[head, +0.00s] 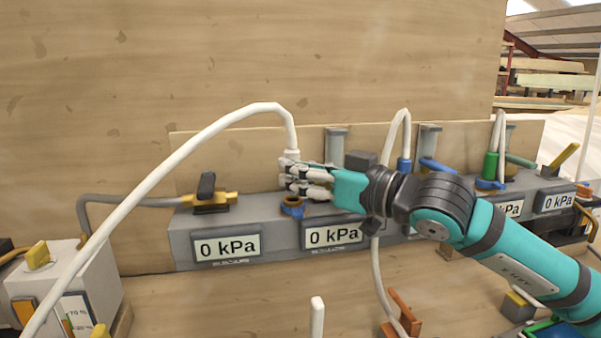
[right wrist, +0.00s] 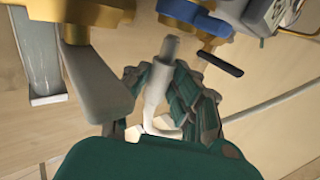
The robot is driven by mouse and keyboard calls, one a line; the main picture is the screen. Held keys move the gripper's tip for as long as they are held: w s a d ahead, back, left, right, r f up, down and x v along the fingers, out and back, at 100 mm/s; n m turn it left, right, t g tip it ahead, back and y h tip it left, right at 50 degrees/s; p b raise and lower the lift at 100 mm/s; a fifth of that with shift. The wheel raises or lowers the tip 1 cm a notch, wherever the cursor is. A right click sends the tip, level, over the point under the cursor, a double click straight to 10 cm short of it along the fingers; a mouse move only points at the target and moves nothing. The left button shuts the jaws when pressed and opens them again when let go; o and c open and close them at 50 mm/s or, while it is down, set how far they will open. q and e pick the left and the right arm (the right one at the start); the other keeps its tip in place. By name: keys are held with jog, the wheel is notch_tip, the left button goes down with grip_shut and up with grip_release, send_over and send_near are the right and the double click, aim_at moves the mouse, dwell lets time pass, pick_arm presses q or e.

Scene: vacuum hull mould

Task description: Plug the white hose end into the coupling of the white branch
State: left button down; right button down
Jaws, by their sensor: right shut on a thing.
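My right gripper (head: 300,178) is shut on the white hose end (head: 292,154), which also shows between the fingers in the right wrist view (right wrist: 158,84). The white hose (head: 190,145) arches up from the lower left and comes down into the fingers. An empty-looking coupling with a blue ring (head: 292,206) sits on the grey manifold just below the gripper. In the right wrist view the hose tip points toward a blue and gold fitting (right wrist: 190,14), with a small gap seen between them. I cannot tell how well they line up. My left gripper is not in view.
The grey manifold (head: 285,253) carries several 0 kPa displays. A blue connector (head: 404,164) and a green connector (head: 490,165) with hoses stand to the right. A yellow valve with a black handle (head: 207,186) is at left. A grey box (head: 75,290) stands lower left.

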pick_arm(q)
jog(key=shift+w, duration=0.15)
pick_arm(e)
jog(key=shift+f, duration=0.15)
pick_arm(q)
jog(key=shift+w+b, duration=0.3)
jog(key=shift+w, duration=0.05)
pick_arm(e)
jog(key=shift+f, duration=0.3)
dwell(0.3)
jog(key=shift+r, duration=0.1)
pick_arm(q)
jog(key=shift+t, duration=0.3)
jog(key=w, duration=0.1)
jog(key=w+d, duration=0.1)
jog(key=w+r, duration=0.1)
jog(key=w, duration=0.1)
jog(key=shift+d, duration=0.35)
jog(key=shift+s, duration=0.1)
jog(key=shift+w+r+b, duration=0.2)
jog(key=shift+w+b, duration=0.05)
jog(key=shift+b, duration=0.25)
pick_arm(e)
jog(key=shift+w+d+r+g, duration=0.1)
jog(key=shift+r+g, duration=0.05)
jog(key=shift+g, duration=0.15)
dwell(1.1)
